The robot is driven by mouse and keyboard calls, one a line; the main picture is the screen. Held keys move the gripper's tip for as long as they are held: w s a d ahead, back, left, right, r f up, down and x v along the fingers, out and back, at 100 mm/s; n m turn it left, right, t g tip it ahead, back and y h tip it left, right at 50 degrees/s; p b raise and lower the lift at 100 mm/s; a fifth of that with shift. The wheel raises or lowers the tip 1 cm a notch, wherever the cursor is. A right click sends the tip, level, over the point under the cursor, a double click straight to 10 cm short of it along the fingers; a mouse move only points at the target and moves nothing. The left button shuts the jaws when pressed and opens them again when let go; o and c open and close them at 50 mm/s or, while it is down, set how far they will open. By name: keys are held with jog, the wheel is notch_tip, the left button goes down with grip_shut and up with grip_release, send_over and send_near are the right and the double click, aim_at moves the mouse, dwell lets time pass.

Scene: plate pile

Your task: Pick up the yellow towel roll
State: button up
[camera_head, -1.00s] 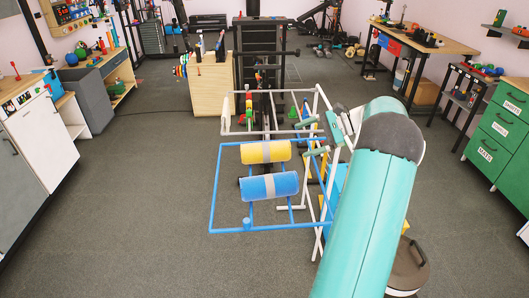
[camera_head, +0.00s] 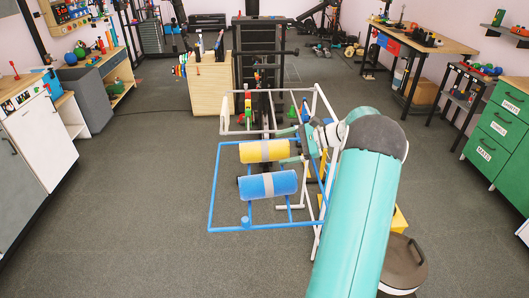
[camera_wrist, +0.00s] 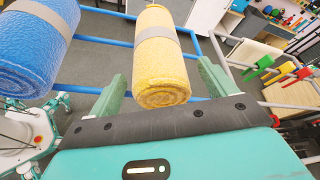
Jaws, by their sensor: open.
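The yellow towel roll (camera_head: 253,152) with a grey band lies across the blue tube frame in the head view. In the wrist view the yellow roll (camera_wrist: 163,82) points end-on toward my gripper (camera_wrist: 163,85). The two green fingers stand apart, one on each side of the roll's near end. My gripper (camera_head: 296,145) is open at the roll's right end in the head view. I cannot tell whether either finger touches the roll.
A blue towel roll (camera_head: 267,185) lies beside the yellow one, nearer the camera, and also in the wrist view (camera_wrist: 38,45). Blue frame tubes (camera_head: 213,190) surround both rolls. A white tube rack (camera_head: 224,113) stands behind. Floor at left is clear.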

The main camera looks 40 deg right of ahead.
aim_at(277, 149)
jog(key=x, duration=0.3)
jog(key=shift+a+f, duration=0.1)
jog(key=c, duration=1.2)
jog(key=shift+o, duration=0.2)
